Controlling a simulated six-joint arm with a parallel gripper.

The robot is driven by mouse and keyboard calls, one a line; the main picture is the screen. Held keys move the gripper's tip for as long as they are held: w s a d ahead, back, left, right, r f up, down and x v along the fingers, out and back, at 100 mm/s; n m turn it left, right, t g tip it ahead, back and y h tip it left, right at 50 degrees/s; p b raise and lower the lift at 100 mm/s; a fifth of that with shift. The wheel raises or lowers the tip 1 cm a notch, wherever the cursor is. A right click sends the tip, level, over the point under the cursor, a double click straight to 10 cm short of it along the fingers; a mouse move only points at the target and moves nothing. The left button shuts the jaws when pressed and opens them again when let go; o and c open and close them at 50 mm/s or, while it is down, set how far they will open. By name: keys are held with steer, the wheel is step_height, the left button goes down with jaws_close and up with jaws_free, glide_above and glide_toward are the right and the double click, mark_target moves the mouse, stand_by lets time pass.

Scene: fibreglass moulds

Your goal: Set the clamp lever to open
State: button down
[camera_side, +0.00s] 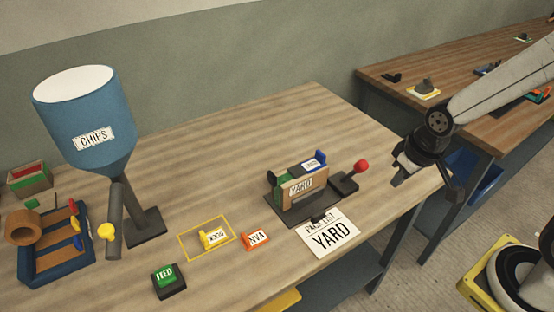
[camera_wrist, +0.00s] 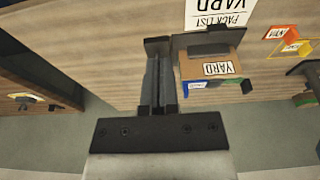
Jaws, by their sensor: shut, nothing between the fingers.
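The clamp lever, a short arm with a red ball knob (camera_side: 362,166), rises from a small black block at the right end of the dark clamp fixture (camera_side: 285,219). It leans up and to the right in the side view. In the wrist view my closed fingers (camera_wrist: 158,82) point toward the table; the red knob cannot be seen there.
A PACK LIST YARD sheet (camera_side: 331,235) lies before the fixture. An orange tag (camera_side: 255,240), yellow DOCK tag (camera_side: 215,239) and green FEED button (camera_side: 167,278) lie to the left. A blue CHIPS hopper (camera_side: 85,115) stands far left. Bare table lies behind the fixture.

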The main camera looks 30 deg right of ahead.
mark_target(363, 160)
steer(key=c, duration=0.7)
jaws_free()
steer(key=shift+w, duration=0.1)
steer(key=o, duration=0.4)
steer(key=shift+w, duration=0.25)
steer(key=w+g, duration=0.1)
steer(key=w, duration=0.2)
steer(key=w+d, duration=0.1)
steer(key=w, duration=0.3)
steer(key=w+d+g, duration=0.1)
steer(key=w, duration=0.3)
steer(key=shift+g, duration=0.3)
steer(key=shift+s+f, duration=0.1)
steer(key=shift+f, duration=3.75)
jaws_close()
